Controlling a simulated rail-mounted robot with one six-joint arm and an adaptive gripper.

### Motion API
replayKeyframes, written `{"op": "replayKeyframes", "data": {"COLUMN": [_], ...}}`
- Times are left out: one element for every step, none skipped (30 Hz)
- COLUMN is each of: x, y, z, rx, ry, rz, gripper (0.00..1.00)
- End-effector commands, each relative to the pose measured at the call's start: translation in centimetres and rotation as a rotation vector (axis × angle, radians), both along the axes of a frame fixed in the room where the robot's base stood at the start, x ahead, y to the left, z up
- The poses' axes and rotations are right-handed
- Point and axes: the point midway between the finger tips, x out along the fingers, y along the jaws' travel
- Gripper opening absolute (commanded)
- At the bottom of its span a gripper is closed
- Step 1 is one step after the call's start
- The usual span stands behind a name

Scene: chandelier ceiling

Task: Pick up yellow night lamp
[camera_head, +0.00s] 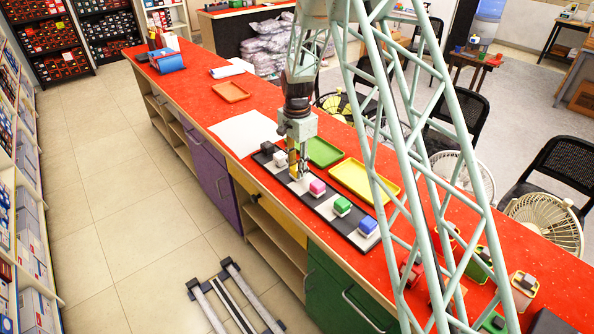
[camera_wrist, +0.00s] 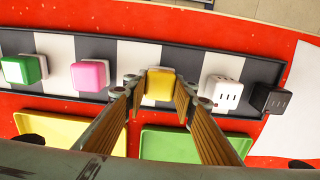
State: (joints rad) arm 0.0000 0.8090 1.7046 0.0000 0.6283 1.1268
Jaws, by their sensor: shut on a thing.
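The yellow night lamp (camera_wrist: 160,86) sits between the two fingers of my gripper (camera_wrist: 160,100) in the wrist view, over the striped board (camera_wrist: 60,45). My gripper is shut on it. In the head view, my gripper (camera_head: 299,172) reaches down to the board, and only a bit of the yellow lamp (camera_head: 293,171) shows behind the fingers. I cannot tell whether the lamp touches the board.
The black-and-white board holds a pink lamp (camera_head: 317,188), a green lamp (camera_head: 342,206), a blue lamp (camera_head: 368,226), a white one (camera_wrist: 224,91) and a black one (camera_wrist: 271,98). Green (camera_head: 324,152) and yellow (camera_head: 364,180) trays lie alongside on the red counter.

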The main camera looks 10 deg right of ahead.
Motion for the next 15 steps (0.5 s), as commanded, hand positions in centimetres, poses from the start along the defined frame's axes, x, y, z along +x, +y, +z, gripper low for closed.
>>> {"op": "replayKeyframes", "data": {"x": [0.0, 0.0, 0.0, 0.1, 0.1, 0.1, 0.1, 0.1, 0.1, 0.1, 0.1, 0.1, 0.1, 0.1, 0.1], "y": [0.0, 0.0, 0.0, 0.0, 0.0, 0.0, 0.0, 0.0, 0.0, 0.0, 0.0, 0.0, 0.0, 0.0, 0.0], "z": [0.2, 0.4, 0.6, 0.8, 1.0, 1.4, 1.7, 2.0, 2.5, 2.8, 3.2, 3.8, 4.2, 4.7, 5.2], "rx": [0.0, 0.0, 0.0, 0.0, 0.0, 0.0, 0.0, 0.0, 0.0, 0.0, 0.0, 0.0, 0.0, 0.0, 0.0], "ry": [-0.001, -0.001, -0.001, -0.001, -0.001, -0.001, -0.002, -0.002, -0.002, -0.002, -0.002, -0.002, -0.002, -0.003, -0.003], "rz": [0.0, 0.0, 0.0, 0.0, 0.0, 0.0, 0.0, 0.0, 0.0, 0.0, 0.0, 0.0, 0.0, 0.0, 0.0], "gripper": [0.14, 0.14, 0.14, 0.14, 0.14, 0.14, 0.14, 0.14, 0.14, 0.14, 0.14, 0.14, 0.14, 0.14, 0.14]}}
